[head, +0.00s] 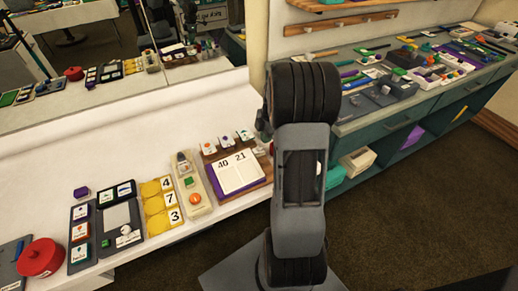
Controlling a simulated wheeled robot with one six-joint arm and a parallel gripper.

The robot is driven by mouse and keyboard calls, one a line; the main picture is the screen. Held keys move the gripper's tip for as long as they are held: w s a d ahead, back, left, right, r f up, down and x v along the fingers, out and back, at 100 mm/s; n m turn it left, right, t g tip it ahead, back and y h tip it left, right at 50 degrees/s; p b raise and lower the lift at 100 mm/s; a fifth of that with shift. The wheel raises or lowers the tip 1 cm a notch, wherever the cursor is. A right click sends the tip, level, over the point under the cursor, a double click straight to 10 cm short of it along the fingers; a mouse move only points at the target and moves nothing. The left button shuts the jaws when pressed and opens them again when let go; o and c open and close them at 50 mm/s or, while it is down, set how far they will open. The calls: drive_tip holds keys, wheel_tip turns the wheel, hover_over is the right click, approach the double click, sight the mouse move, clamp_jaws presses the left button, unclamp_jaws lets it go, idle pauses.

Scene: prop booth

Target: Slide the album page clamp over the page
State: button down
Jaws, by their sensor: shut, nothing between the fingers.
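An open album (238,171) with white pages marked 40 and 21 and a purple cover lies on a brown wooden board (208,156) on the white counter. I cannot make out the page clamp for sure. My arm stands just right of the album and hides part of the counter's right end. My gripper is not visible; only arm links show.
Left of the album are a beige tray (181,198) with an orange knob, yellow number tiles (152,204), grey trays (82,257) and a red round pot (40,258). A mirror (120,60) backs the counter. A cluttered teal bench (365,122) stands at right. The counter's back strip is clear.

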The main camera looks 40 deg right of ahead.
drive_tip(key=shift+f, duration=0.2)
drive_tip(key=shift+f+b, duration=0.65)
drive_tip(key=shift+b, duration=0.05)
drive_tip(key=shift+s+a+f+b, duration=0.1)
drive_tip(key=shift+s+f+b, duration=0.15)
drive_tip(key=shift+f+b, duration=0.2)
drive_tip(key=shift+s+a+f+b, duration=0.1)
drive_tip(key=shift+s+f+b, duration=0.15)
drive_tip(key=shift+f, duration=0.2)
drive_tip(key=shift+w+a, duration=0.15)
drive_tip(key=shift+a, duration=0.8)
drive_tip(key=shift+r, duration=0.2)
drive_tip(key=shift+w+d+r+p, duration=0.1)
drive_tip(key=shift+w+r+p, duration=0.2)
drive_tip(key=shift+r+p, duration=0.2)
drive_tip(key=shift+w+d+r+p, duration=0.1)
drive_tip(key=shift+w+r+p, duration=0.25)
drive_tip(key=shift+r, duration=0.2)
drive_tip(key=shift+s+d+r+p, duration=0.1)
drive_tip(key=shift+r+p, duration=0.45)
drive_tip(key=shift+r, duration=0.4)
drive_tip(key=shift+s+d+r+p, duration=0.1)
drive_tip(key=shift+r+p, duration=0.45)
drive_tip(key=shift+r, duration=0.4)
